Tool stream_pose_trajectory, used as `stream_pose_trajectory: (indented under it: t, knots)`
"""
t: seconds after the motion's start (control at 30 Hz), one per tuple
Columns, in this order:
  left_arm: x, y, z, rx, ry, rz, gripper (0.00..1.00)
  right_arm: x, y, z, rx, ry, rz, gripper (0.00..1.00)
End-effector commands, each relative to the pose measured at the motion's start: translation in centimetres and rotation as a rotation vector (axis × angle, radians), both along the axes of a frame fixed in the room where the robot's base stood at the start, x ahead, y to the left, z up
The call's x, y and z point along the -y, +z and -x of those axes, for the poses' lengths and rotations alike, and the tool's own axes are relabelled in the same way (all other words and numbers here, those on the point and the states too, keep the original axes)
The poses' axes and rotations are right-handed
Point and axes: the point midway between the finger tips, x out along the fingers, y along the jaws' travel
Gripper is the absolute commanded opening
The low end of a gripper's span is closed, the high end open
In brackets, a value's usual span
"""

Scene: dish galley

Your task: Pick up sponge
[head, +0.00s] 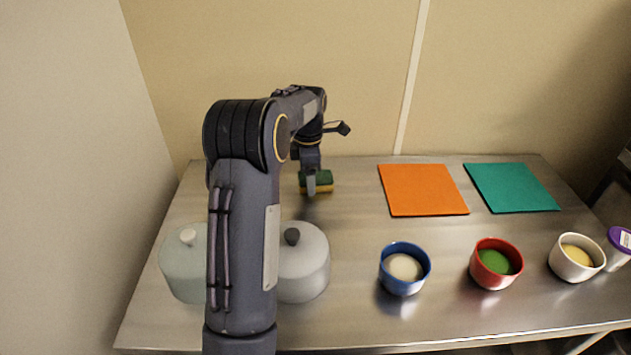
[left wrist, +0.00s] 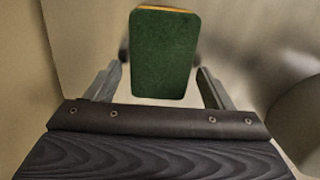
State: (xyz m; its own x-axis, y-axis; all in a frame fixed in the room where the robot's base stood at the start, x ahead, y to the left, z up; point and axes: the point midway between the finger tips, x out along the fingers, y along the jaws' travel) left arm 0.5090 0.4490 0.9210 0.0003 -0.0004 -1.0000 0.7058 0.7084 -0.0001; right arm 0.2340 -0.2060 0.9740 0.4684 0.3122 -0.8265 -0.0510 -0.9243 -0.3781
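The sponge (head: 323,180), green on top and yellow below, is at the back of the steel table, left of the orange mat. My left gripper (head: 311,184) reaches down over it, with one finger in front of the sponge. In the left wrist view the sponge (left wrist: 165,52) shows its green face between the two fingers of the left gripper (left wrist: 160,75). The fingers are open, with a small gap showing on each side of the sponge. Whether the sponge touches the table is hard to tell. My right gripper is not in view.
An orange mat (head: 422,190) and a teal mat (head: 511,187) lie on the table (head: 350,235). Blue (head: 404,285), red (head: 490,279) and white (head: 569,270) bowls stand in front. Two lidded pots (head: 305,275) (head: 183,270) stand near my left arm. A wall is behind.

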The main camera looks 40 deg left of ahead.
Motion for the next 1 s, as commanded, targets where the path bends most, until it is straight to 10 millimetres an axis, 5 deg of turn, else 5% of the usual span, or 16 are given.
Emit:
stream_pose_trajectory:
  t: [0.3,0.73,1.0]
  knots:
    - [0.0,0.0,0.0,0.0,0.0,0.0,0.33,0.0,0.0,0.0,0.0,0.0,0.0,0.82]
    - [0.0,0.6,0.0,0.001,0.0,-0.001,0.32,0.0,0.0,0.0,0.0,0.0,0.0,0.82]
    - [0.8,4.1,-0.3,0.004,-0.003,-0.001,0.32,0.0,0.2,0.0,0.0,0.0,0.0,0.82]
